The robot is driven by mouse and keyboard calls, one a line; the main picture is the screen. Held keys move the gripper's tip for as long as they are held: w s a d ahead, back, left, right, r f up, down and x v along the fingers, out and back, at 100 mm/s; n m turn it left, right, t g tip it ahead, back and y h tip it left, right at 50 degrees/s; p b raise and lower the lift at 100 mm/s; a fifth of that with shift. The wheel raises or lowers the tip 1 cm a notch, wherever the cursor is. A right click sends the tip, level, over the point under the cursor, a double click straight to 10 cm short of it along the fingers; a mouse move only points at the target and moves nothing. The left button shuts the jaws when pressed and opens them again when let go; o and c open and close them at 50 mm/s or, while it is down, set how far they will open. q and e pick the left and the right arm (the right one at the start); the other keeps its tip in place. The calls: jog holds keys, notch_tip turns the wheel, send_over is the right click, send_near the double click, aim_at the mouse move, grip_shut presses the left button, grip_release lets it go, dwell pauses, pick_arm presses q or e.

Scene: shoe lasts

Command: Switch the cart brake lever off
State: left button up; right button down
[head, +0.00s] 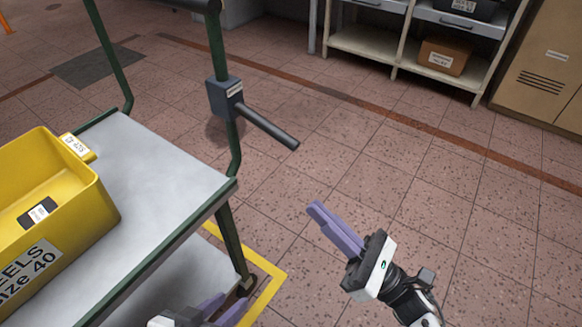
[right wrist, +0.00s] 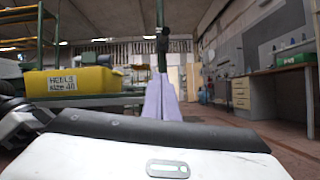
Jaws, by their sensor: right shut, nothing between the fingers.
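The brake lever (head: 268,127) is a dark rod on a grey labelled box (head: 224,98), clamped to the green cart post. It sticks out toward the lower right, sloping down in the head view. In the right wrist view the box (right wrist: 162,42) shows small and dark on the post, beyond the fingertips. My right gripper (head: 314,208) is shut and empty, its purple fingers together, below and right of the lever's end and apart from it. My left gripper (head: 234,298) is at the bottom edge, by the cart's lower shelf; its two fingers look apart, and its body is partly cut off.
The cart's grey top shelf (head: 165,170) holds a yellow bin (head: 75,215) at left. Yellow floor marking (head: 268,268) runs by the cart's corner. A shelf unit (head: 365,42) and a tan cabinet (head: 540,75) stand at the back right. The floor right of the lever is clear.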

jog(key=shift+r, duration=0.1)
jog(key=p, duration=0.1)
send_near(266, 126)
jog(key=w+a, duration=0.3)
jog(key=shift+s+f, duration=0.2)
jog(key=shift+f, duration=0.05)
dwell(0.4)
